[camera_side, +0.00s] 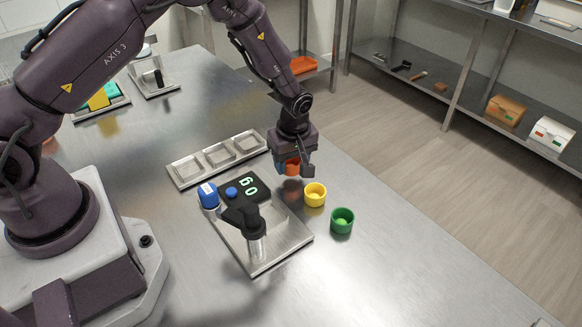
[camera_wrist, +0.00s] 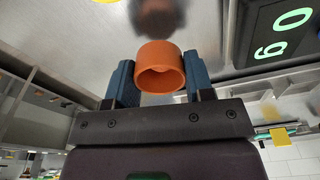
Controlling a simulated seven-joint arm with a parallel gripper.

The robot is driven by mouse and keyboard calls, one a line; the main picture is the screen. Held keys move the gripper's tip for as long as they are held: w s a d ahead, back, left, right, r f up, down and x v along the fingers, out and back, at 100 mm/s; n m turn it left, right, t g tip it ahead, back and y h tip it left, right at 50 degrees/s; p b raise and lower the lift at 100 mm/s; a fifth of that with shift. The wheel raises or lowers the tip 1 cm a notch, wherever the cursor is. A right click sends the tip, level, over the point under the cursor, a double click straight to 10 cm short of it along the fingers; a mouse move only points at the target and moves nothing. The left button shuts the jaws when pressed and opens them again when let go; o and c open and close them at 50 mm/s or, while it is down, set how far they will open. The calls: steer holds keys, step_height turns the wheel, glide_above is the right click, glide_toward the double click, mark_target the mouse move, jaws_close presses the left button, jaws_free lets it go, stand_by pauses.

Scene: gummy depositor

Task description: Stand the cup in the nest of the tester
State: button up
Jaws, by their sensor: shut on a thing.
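My gripper (camera_side: 298,170) is shut on an orange cup (camera_side: 291,166), above the table and behind the yellow cup. In the wrist view the orange cup (camera_wrist: 160,68) sits between the two blue fingers, its opening facing the camera. I cannot make out the nest clearly.
A yellow cup (camera_side: 315,195) and a green cup (camera_side: 342,221) stand right of the plate. A metal tray with three square wells (camera_side: 176,174) lies behind the display. A blue-capped item (camera_side: 208,195) stands at the plate's left. The table's right side is clear.

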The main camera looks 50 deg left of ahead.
steer(key=s+r, duration=1)
steer(key=s, duration=0.4)
steer(key=shift+d+r, duration=0.15)
steer(key=shift+r, duration=0.15)
steer(key=c, duration=0.4)
steer(key=d+f, duration=0.1)
steer(key=d, duration=0.1)
steer(key=w+d+f, duration=0.1)
steer(key=d, duration=0.2)
steer(key=w+d+f, duration=0.1)
steer(key=d, duration=0.1)
steer(key=shift+w+d, duration=0.25)
steer(key=shift+d, duration=0.1)
